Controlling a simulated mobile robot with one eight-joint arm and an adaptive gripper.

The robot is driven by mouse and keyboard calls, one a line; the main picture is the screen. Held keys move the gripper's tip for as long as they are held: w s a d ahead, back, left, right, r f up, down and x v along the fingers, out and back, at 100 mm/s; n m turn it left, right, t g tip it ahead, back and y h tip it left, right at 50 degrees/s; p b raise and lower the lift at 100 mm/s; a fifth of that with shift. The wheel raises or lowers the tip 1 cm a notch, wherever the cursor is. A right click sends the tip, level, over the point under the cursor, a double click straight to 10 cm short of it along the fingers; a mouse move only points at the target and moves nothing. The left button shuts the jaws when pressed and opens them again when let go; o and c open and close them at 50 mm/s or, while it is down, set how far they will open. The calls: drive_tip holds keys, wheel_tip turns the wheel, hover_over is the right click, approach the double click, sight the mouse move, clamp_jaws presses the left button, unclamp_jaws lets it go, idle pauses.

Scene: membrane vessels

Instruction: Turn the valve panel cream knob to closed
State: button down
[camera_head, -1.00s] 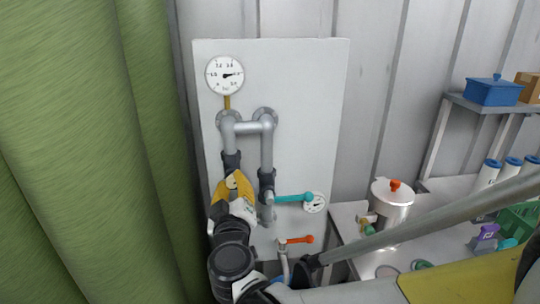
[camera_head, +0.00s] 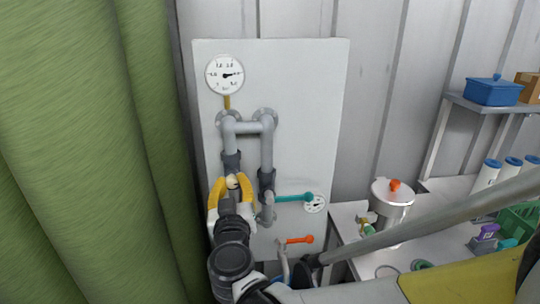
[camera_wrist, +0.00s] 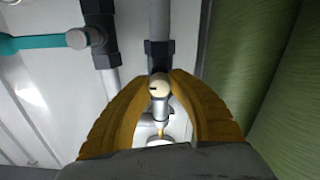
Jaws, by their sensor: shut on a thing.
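The valve panel (camera_head: 310,120) is a white board with grey pipes, standing against the corrugated wall. The cream knob (camera_head: 233,182) is on the left pipe, between the yellow fingers of my gripper (camera_head: 233,185). In the wrist view the round cream knob (camera_wrist: 160,86) shows a small dark mark on its face. My gripper (camera_wrist: 160,92) has a finger on each side of it and is shut on it. The fingers partly hide the knob's sides and the valve body behind.
A teal handle (camera_head: 294,197) and an orange handle (camera_head: 296,240) stick out to the right of my gripper. A table with a white pot (camera_head: 392,207) stands at the right.

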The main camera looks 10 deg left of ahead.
drive_tip(key=c, duration=1.2)
unclamp_jaws()
drive_tip(key=shift+o, duration=0.2)
drive_tip(key=shift+s, duration=0.1)
drive_tip(key=v, duration=1.1)
drive_tip(key=shift+s+d, duration=0.2)
drive_tip(key=shift+s, duration=0.15)
